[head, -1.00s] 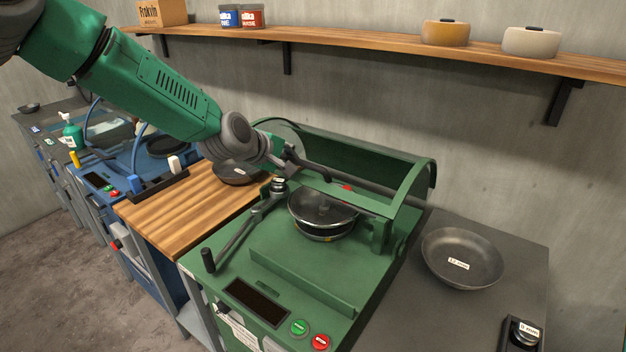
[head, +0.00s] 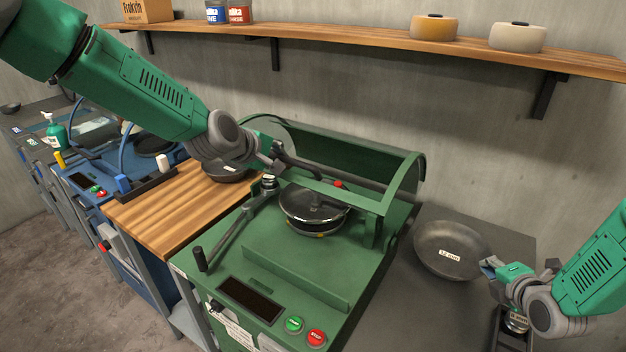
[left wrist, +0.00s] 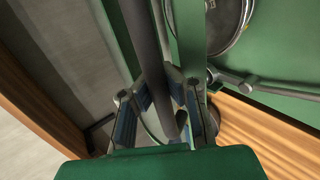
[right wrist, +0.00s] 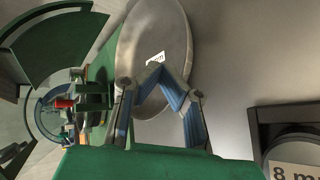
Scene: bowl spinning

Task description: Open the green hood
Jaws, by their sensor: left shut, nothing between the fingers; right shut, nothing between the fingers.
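The green hood (head: 335,158) is a curved cover on a frame at the back of the green machine (head: 300,262). It leans back, and the metal pan (head: 310,208) on the machine is uncovered in front of it. My left gripper (head: 280,160) is shut at the hood's left end, close to a dark bar. In the left wrist view the dark bar (left wrist: 145,40) crosses in front of its fingers (left wrist: 165,85); contact cannot be told. My right gripper (head: 487,265) is shut and empty beside the loose pan at right; it also shows in the right wrist view (right wrist: 157,72).
A loose dark pan (head: 450,250) lies on the grey table (head: 400,305) at right. A wooden table (head: 165,210) stands left of the machine, with a blue machine (head: 85,180) beyond. A wooden shelf (head: 350,42) with pots and cans runs along the wall.

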